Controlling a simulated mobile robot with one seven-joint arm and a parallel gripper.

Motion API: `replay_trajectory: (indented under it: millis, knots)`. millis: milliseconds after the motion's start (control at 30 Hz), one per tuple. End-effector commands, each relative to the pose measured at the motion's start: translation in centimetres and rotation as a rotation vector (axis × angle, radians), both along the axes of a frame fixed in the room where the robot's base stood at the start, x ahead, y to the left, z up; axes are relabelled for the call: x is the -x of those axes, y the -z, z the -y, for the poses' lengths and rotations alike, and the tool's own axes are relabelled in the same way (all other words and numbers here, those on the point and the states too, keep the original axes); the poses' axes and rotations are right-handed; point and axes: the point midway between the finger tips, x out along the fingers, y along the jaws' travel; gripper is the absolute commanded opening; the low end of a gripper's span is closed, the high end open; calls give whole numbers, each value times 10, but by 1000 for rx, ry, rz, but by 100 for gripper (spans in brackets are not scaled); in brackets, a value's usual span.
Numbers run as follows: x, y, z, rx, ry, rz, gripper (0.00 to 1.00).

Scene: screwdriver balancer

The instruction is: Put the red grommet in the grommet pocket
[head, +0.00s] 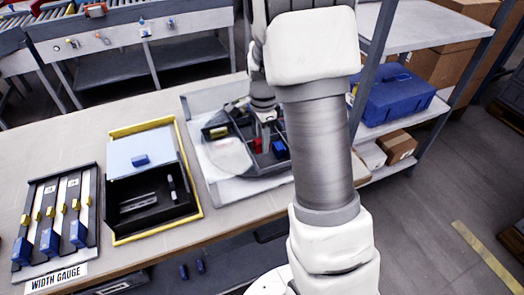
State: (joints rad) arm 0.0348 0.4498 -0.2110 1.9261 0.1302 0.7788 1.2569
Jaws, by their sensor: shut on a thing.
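My gripper (265,146) points down into a dark divided tray (240,160) on the workbench. Its fingers are shut on a small red piece (258,146), seemingly the red grommet, low among the tray's compartments. The fingers and tray walls hide most of it, and I cannot tell whether it touches the tray floor. A blue piece (279,149) lies in the tray just right of the fingers. A yellow piece (217,132) is at the tray's left. I cannot tell which compartment is the grommet pocket.
A yellow-edged tray (199,190) with a blue piece on its pale panel stands left of the dark tray. A width gauge rack (92,215) stands farther left. My arm covers the bench's right end. A shelf unit with a blue toolbox (394,95) stands right.

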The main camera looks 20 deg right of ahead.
Motion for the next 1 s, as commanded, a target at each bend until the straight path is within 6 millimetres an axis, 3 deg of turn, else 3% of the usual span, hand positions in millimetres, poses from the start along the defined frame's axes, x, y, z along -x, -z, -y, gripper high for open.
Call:
replay_trajectory:
  millis: [367, 767, 800, 933, 1000]
  knots:
    - [-1, 41, -2, -1, 0, -2, 0]
    - [-2, 46, -2, 0, -1, 0, 0]
    - [-2, 45, -2, 0, -1, 1, 38]
    - [-2, 45, -2, 0, -1, 0, 61]
    - [-2, 45, -2, 0, -1, 0, 61]
